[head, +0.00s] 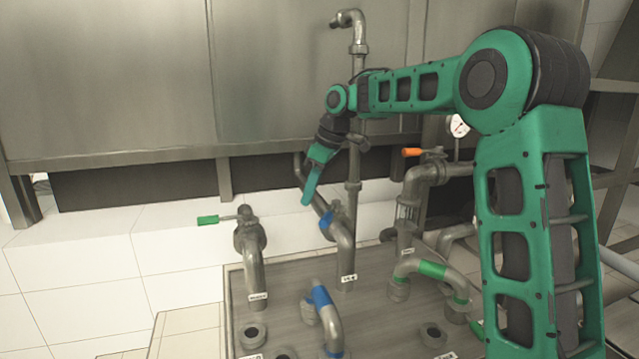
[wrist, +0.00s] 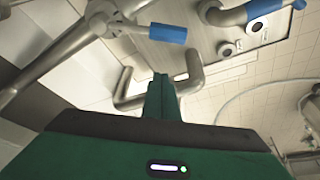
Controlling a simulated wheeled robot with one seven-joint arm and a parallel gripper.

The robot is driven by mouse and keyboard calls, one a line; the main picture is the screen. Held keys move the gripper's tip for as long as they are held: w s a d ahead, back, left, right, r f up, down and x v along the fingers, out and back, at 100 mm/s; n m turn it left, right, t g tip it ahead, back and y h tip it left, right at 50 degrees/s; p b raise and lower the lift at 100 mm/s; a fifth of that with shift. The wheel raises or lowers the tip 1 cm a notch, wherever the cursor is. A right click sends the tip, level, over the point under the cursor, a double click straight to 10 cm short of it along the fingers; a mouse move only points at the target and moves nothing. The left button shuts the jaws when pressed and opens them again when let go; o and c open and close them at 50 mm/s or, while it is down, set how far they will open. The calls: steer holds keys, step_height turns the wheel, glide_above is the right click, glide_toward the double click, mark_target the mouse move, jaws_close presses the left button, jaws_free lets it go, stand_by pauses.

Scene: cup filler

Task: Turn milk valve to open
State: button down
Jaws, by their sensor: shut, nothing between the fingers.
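A metal pipe valve with a blue handle (head: 327,220) stands in the middle of the panel in the head view. The small label (head: 349,278) at its foot is too small to read surely, so I cannot tell if this is the milk valve. The blue handle also shows at the top of the wrist view (wrist: 168,33). My gripper (head: 308,198) is shut and empty, pointing down, just above and left of the blue handle in the head view. In the wrist view its closed fingertips (wrist: 160,78) appear below the handle, with a visible gap between them.
A valve with a green handle (head: 208,220) stands at left, and one with an orange handle (head: 411,152) at right. Bent pipes with a blue band (head: 320,296) and a green band (head: 432,268) rise in front. A tall pipe (head: 354,190) stands close behind my gripper.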

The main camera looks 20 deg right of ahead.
mark_target(330, 213)
steer(key=shift+s+d+f, duration=0.3)
steer(key=shift+d+f, duration=0.1)
steer(key=shift+f, duration=0.2)
steer(key=shift+s+d+f, duration=0.25)
steer(key=shift+d+f, duration=0.2)
steer(key=shift+f, duration=0.1)
steer(key=shift+s+d+f, duration=0.3)
steer(key=shift+d+f, duration=0.1)
steer(key=shift+f, duration=0.2)
